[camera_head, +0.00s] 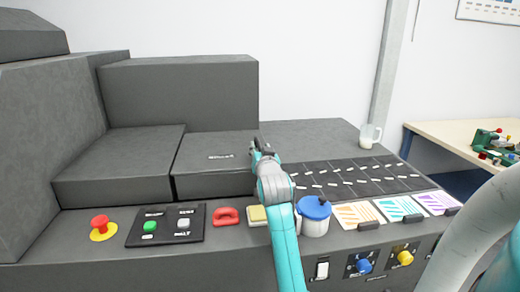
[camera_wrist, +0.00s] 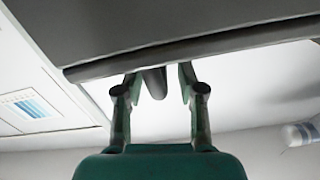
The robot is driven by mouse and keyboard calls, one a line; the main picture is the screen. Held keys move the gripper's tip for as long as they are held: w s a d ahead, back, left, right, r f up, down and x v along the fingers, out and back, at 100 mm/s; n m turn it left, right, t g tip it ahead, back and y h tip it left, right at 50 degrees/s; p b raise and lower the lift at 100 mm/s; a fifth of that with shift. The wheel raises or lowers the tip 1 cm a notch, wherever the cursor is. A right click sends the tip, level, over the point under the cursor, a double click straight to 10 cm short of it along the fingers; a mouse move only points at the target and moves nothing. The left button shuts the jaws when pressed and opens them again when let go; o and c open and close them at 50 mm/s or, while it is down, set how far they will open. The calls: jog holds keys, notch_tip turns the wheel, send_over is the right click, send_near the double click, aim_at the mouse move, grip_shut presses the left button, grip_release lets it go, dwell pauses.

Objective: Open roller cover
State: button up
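The roller cover looks to be the dark grey block with a small white marking (camera_head: 222,168) in the middle of the machine in the head view; it lies flat and shut. My gripper (camera_head: 262,146) is at the right edge of this block, on the end of my teal and grey arm. In the wrist view my gripper (camera_wrist: 161,78) has its two green fingers apart, with a dark rounded tab (camera_wrist: 155,84) between them. The tab sticks out from a dark bar (camera_wrist: 200,45) along a grey panel. Gaps show on both sides of the tab.
A dark slotted panel (camera_head: 350,178) lies right of my arm.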

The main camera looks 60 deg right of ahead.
jog(key=shift+w+d, duration=0.2)
grip_shut()
